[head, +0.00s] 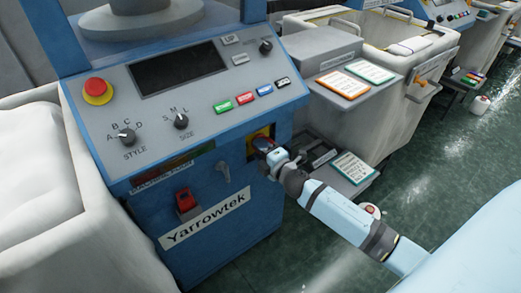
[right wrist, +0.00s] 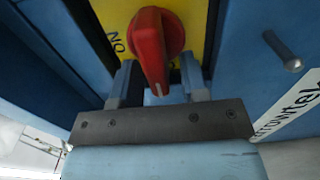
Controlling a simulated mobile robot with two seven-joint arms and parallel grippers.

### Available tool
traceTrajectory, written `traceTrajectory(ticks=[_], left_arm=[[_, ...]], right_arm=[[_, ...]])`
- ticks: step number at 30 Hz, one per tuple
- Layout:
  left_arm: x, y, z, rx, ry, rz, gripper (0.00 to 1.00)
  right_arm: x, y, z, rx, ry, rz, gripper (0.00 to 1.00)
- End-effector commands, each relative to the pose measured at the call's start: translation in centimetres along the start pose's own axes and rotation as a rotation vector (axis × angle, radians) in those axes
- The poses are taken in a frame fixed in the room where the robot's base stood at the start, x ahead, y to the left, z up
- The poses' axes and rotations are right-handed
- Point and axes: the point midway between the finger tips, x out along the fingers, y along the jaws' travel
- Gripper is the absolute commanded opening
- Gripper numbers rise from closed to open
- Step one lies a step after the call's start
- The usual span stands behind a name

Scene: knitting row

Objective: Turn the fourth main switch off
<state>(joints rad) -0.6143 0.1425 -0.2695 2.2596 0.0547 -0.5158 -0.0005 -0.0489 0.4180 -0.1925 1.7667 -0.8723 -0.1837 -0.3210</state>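The main switch is a red rotary knob (right wrist: 152,45) on a yellow plate (right wrist: 118,22) in the right wrist view. Its handle points down toward my gripper and bears a white mark at its end. Letters reading "ON" upside down are on the plate left of the knob. My right gripper (right wrist: 160,85) is open, with one finger on each side of the handle and gaps between. In the head view the right gripper (head: 266,149) is at the yellow plate (head: 250,147) on the blue Yarrowtek machine (head: 230,180), hiding most of the knob. My left gripper is not in view.
The panel has a red emergency button (head: 97,90), style and size dials and several coloured buttons. A red-handled part (head: 186,200) and a grey key-like part (head: 223,171) are left of the switch. A white bin (head: 60,190) stands left; a step with a card (head: 345,175) is right.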

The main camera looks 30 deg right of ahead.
Motion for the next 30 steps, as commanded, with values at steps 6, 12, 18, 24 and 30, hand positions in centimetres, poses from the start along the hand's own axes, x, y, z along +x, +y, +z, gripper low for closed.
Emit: traceTrajectory(ticks=[6,12,18,24,30], left_arm=[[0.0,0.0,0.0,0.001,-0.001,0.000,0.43],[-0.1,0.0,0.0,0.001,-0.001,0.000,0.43],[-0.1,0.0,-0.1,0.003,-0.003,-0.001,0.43],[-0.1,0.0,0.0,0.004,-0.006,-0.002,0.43],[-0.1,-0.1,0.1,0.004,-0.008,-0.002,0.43]], right_arm=[[0.0,0.0,0.0,0.002,0.000,0.000,0.44],[-0.9,0.0,-0.1,0.003,0.001,-0.001,0.44],[-4.6,-0.1,-0.1,0.005,-0.001,-0.003,0.44],[-9.1,-0.1,0.0,0.004,-0.001,-0.002,0.44],[-12.4,-0.1,0.0,0.004,-0.001,-0.002,0.44]])
